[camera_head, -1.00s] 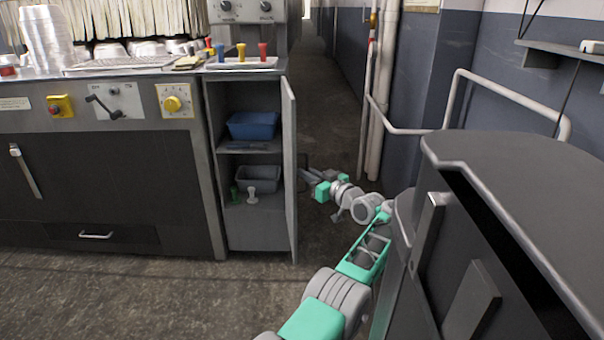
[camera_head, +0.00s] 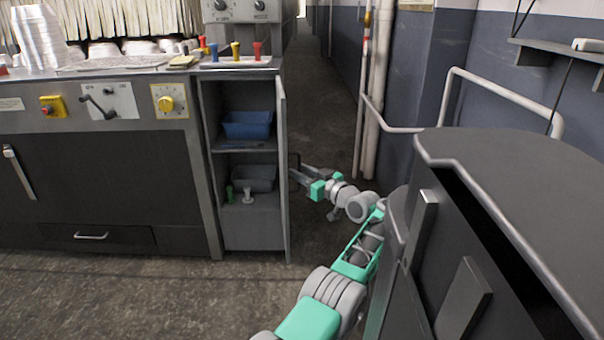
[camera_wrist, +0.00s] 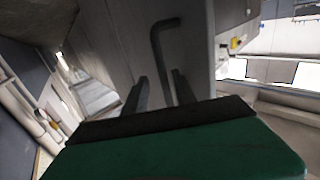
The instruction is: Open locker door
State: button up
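The locker door (camera_head: 282,180) is a tall grey panel at the right side of the locker. It stands open, seen almost edge-on in the head view. Its dark bar handle (camera_wrist: 157,60) is on the outer face and shows in the wrist view, with a bent top end. My gripper (camera_head: 293,174) is beside the outer face of the door. In the wrist view my gripper (camera_wrist: 160,88) has its two dark fingers apart, one on each side of the handle's line. The handle's lower end is hidden, and I cannot tell whether the fingers touch it.
Inside the locker are a blue bin (camera_head: 248,125) on the upper shelf and a grey bin (camera_head: 254,178) below. A dark machine cabinet (camera_head: 100,180) adjoins on the left. White pipes and a railing (camera_head: 500,90) run along the right wall. The floor in front (camera_head: 130,300) is clear.

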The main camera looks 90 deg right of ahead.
jog(key=p+v, duration=0.2)
jog(key=v, duration=0.6)
jog(key=shift+d, duration=0.15)
